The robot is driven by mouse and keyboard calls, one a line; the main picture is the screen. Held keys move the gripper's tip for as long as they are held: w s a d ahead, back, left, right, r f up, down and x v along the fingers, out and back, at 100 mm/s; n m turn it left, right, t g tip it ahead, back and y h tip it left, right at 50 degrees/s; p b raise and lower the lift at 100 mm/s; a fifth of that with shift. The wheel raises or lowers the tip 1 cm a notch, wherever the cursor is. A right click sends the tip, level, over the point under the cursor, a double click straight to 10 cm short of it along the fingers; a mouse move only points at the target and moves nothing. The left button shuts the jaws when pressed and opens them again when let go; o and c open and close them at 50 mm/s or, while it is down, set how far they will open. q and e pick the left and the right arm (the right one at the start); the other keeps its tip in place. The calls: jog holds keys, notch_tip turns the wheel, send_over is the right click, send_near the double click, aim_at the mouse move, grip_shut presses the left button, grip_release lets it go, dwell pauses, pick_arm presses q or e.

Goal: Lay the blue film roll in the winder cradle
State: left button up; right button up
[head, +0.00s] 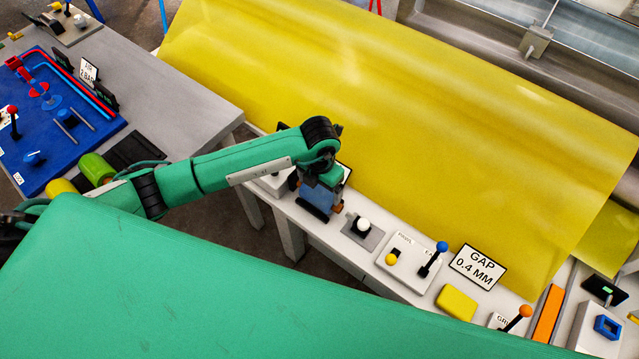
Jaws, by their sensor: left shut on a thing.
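My left gripper (316,212) hangs at the end of my green arm, over the long white control bench and in front of the yellow film sheet. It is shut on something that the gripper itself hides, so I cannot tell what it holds. I cannot make out a blue film roll or a winder cradle in the head view. My right gripper is not in view.
The wide yellow sheet (400,130) slopes behind the bench (345,258). A blue panel (75,130) lies on the left table.

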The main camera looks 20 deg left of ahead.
aim_at(320, 190)
pick_arm(q)
jog(key=shift+f, duration=0.15)
jog(key=shift+f+b, duration=0.25)
jog(key=shift+b, duration=0.15)
jog(key=o, duration=1.3)
jog(key=shift+c, duration=0.2)
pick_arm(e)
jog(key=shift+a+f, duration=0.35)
pick_arm(q)
jog(key=shift+r, duration=0.1)
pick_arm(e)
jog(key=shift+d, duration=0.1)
pick_arm(q)
jog(key=shift+r+p, duration=0.5)
jog(key=shift+r, duration=0.05)
notch_tip(320, 190, up, 12)
jog(key=b, duration=0.3)
jog(key=shift+f, duration=0.2)
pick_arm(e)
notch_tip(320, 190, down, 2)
